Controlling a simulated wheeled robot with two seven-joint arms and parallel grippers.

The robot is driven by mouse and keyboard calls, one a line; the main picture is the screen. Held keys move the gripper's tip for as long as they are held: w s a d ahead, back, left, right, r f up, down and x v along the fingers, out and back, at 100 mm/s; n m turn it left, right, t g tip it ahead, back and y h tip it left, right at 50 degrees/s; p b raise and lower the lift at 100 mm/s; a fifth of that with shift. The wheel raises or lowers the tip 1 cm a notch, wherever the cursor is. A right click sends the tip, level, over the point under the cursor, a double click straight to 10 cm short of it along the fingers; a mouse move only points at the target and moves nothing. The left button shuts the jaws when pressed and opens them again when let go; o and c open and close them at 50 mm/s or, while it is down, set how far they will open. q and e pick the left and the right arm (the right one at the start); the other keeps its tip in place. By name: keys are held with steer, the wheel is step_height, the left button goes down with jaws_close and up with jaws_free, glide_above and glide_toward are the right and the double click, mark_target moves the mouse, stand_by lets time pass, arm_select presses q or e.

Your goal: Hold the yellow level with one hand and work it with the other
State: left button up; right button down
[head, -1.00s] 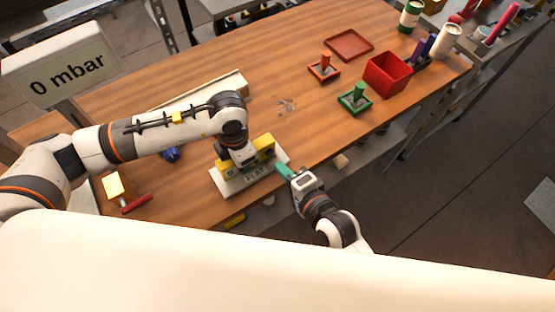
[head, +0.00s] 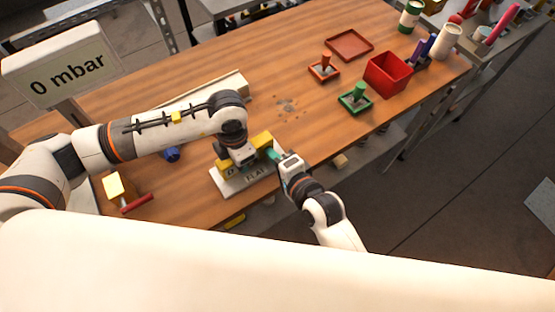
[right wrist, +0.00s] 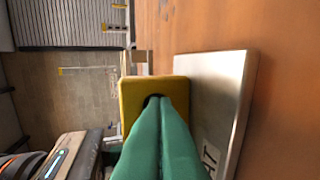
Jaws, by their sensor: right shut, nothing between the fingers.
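The yellow level (head: 262,139) stands on a pale plate (head: 232,187) with dark lettering, near the table's front edge. My left gripper (head: 240,160) is right over the level; its fingers are hidden, so I cannot tell how it grips. My right gripper (head: 272,154) has its teal fingers shut and empty, tips at the level's right end. The right wrist view shows the level's yellow end face (right wrist: 181,91) with a dark round opening. The closed fingertips (right wrist: 160,100) are at that opening; how far in they reach is unclear.
A sign (head: 65,70) reads "0 mbar" at left. A yellow block (head: 113,186) and red bar (head: 137,204) lie at front left. A red box (head: 388,73), red tray (head: 349,44) and green (head: 355,97) and red (head: 324,67) handled pieces stand at right.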

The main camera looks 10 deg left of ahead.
arm_select(q)
steer(key=shift+s+d, duration=0.25)
steer(key=shift+d, duration=0.1)
arm_select(e)
steer(key=shift+s+r, duration=0.1)
steer(key=shift+s+d, duration=0.15)
arm_select(q)
steer(key=shift+w+a, duration=0.1)
steer(key=shift+c, duration=0.2)
arm_select(e)
steer(key=f+v, duration=0.1)
steer(key=v, duration=1.2)
steer(key=shift+s+d, duration=0.2)
steer(key=shift+d, duration=0.15)
steer(key=shift+f, duration=0.1)
arm_select(q)
steer(key=o, duration=1.2)
steer(key=shift+c, duration=0.2)
steer(key=shift+r, duration=0.1)
